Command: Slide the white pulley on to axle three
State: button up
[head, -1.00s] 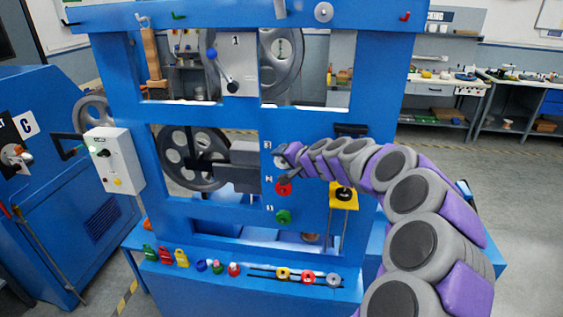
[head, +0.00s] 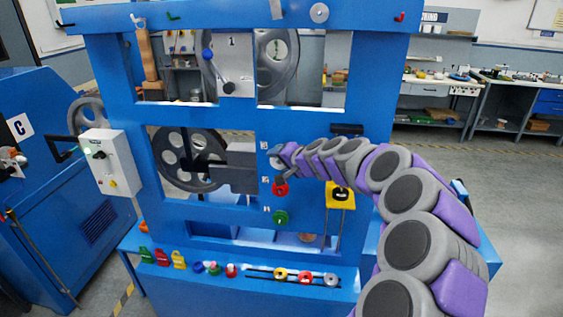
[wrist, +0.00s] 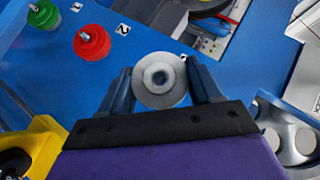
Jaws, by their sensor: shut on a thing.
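The white pulley (wrist: 160,78) is between the two fingers of my gripper (wrist: 160,88) in the wrist view, with its round face and centre hole toward the camera. My gripper is shut on it. In the head view my gripper (head: 278,160) is at the blue panel, beside the top label and above the red pulley (head: 280,188). The green pulley (head: 281,217) is lower. Both also show in the wrist view, red (wrist: 92,43) beside label 2 and green (wrist: 44,14) beside label 1. Axle three is hidden behind the white pulley and gripper. I cannot tell whether the pulley is around it.
A yellow bracket (head: 340,195) sticks out to the right of the pulleys. A grey block (head: 236,168) and a large wheel (head: 188,160) fill the opening at left. A ledge below holds several coloured parts (head: 306,278).

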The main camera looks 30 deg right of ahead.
jog(key=shift+w+a, duration=0.25)
jog(key=shift+w, duration=0.25)
jog(key=shift+w+d, duration=0.6)
jog(key=shift+w, duration=0.25)
jog(key=shift+d+r, duration=0.1)
dwell(0.5)
jog(key=shift+w+d, duration=0.45)
jog(key=shift+w, duration=0.2)
dwell(0.5)
